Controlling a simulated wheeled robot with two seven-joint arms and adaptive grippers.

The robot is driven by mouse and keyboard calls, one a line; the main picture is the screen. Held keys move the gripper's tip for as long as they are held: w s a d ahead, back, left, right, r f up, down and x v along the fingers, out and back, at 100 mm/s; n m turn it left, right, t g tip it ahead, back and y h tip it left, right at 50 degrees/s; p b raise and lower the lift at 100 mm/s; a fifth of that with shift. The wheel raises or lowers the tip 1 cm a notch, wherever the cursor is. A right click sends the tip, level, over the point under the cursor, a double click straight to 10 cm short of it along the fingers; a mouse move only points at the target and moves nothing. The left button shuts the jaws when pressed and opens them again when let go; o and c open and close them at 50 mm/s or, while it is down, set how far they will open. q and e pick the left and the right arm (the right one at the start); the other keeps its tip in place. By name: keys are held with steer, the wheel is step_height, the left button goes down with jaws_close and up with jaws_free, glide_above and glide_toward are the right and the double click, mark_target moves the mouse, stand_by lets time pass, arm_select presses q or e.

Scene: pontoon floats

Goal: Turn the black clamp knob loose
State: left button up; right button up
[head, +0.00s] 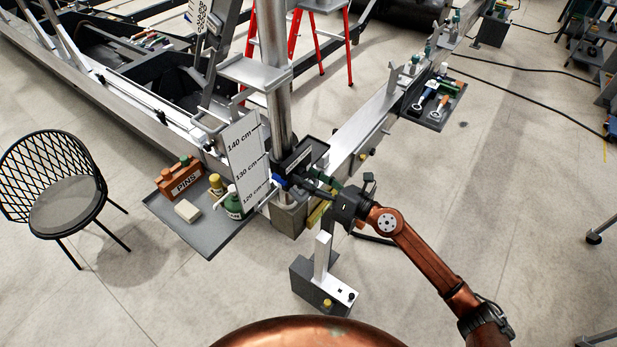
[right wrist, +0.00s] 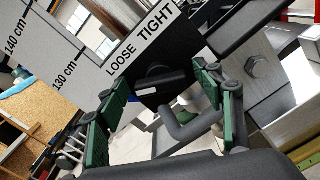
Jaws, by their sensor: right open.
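The black clamp knob (right wrist: 160,82) shows in the right wrist view as a dark bar-shaped grip on a black plate, under a white label (right wrist: 142,38) reading LOOSE and TIGHT. The bar lies nearly level in that picture, tilted slightly. My right gripper (right wrist: 162,80) is open, with one green-padded finger on each side of the knob; I see no finger touching it. In the head view my right gripper (head: 327,190) is at the black clamp on the metal post (head: 274,70). I cannot pick out the knob there. My left gripper is not in view.
A white height scale (head: 246,160) stands left of the clamp. A grey tray (head: 205,232) there holds a PINS box (head: 180,180) and bottles. A grey bent rod (right wrist: 190,128) is just below the knob. A grey-and-white stand (head: 322,285) is below my right arm.

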steer(key=shift+s+d, duration=0.1)
steer(key=shift+d, duration=0.05)
steer(key=v, duration=1.1)
steer(key=shift+s+d, duration=0.25)
steer(key=shift+d, duration=0.05)
steer(key=shift+w, duration=0.1)
